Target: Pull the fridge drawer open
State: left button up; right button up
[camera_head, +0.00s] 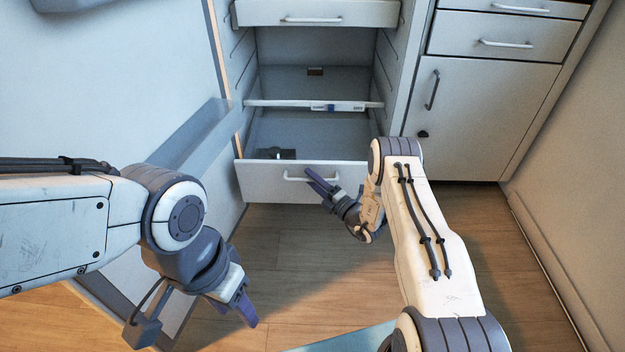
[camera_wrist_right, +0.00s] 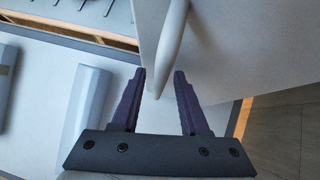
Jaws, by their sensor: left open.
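The fridge drawer (camera_head: 258,182) is the white-fronted bottom drawer in the head view. It stands out a little from the cabinet, and part of its inside shows. Its pale bar handle (camera_head: 293,179) runs across the front. My left gripper (camera_head: 248,314) is open and empty, low over the floor, away from the drawer.
Above the drawer are an open compartment, a thin white shelf bar (camera_head: 300,105) and an upper drawer (camera_head: 315,14). A grey cabinet (camera_head: 475,110) with handles stands to the right. A bluish-grey ledge (camera_head: 188,140) is at left. Wooden floor (camera_head: 310,270) lies free before the drawer.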

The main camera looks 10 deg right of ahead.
jog(key=p+v, duration=0.3)
jog(key=v, duration=0.7)
jog(key=shift+s+p, duration=0.25)
jog(key=shift+p, duration=0.15)
jog(key=shift+d, duration=0.15)
